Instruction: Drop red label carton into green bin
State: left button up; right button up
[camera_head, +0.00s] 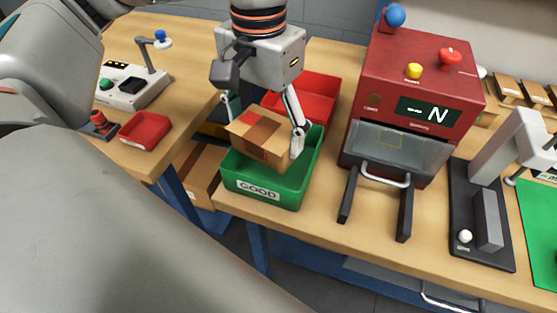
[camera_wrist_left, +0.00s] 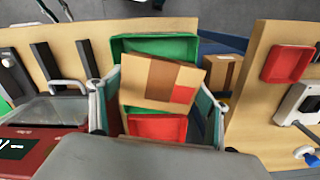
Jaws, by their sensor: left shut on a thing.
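A cardboard carton with a red label (camera_head: 261,135) is held between the fingers of my left gripper (camera_head: 262,122). The carton is tilted and sits over the open top of the green bin (camera_head: 270,188), which is marked GOOD. In the left wrist view, the carton (camera_wrist_left: 158,82) shows its red patch at the lower right, with a finger on each side. The green bin (camera_wrist_left: 160,47) shows behind it there. The carton hides much of the bin's inside. My right gripper is not in view.
A red bin (camera_head: 318,85) stands directly behind the green bin. A red machine (camera_head: 415,80) with a display stands to the right. A small red tray (camera_head: 145,130) and a control box (camera_head: 130,90) are on the left table. A gap separates the tables.

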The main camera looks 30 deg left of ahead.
pick_arm(q)
jog(key=shift+f, duration=0.75)
jog(key=shift+r, duration=0.1)
jog(key=o, duration=1.3)
jog(key=shift+r, duration=0.1)
notch_tip(320, 180, up, 12)
